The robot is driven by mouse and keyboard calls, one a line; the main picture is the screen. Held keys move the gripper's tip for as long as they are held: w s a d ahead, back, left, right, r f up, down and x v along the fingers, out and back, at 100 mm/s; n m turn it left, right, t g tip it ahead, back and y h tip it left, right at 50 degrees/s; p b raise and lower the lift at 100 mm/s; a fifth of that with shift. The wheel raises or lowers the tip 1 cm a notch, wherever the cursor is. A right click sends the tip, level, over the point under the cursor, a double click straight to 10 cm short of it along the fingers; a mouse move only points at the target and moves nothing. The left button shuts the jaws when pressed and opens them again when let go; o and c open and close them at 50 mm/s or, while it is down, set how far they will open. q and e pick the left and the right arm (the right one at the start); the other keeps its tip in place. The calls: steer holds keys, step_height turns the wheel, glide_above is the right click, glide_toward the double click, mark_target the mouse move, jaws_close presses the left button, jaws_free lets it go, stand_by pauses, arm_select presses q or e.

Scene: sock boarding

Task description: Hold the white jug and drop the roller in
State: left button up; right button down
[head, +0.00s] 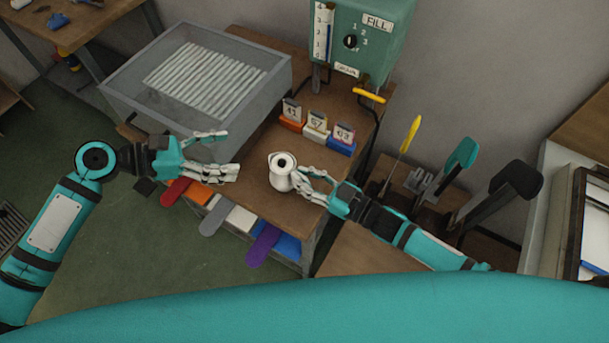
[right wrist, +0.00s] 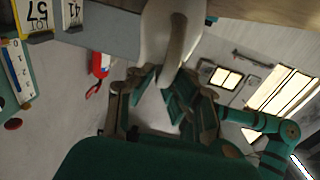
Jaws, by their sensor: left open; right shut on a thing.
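The white jug (head: 281,179) stands upright at the front edge of the wooden bench, its round mouth facing up with a dark spot inside. My right gripper (head: 303,180) is shut on the jug from its right side. In the right wrist view the jug (right wrist: 157,35) and its handle show between and just beyond my right fingers (right wrist: 165,85). My left gripper (head: 234,152) is open and empty, to the left of the jug and apart from it. I cannot make out for certain which thing is the roller.
A grey tray (head: 130,99) with a white ribbed bottom lies behind my left gripper. A green FILL dispenser (head: 385,27) and numbered cards on coloured blocks (head: 317,134) stand behind the jug. Coloured sock shapes (head: 263,246) stick out at the front. A yellow-handled tool (head: 411,133) stands right.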

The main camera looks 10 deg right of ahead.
steer(key=c, duration=1.2)
jaws_free()
steer(key=shift+c, duration=0.2)
steer(key=v, duration=1.2)
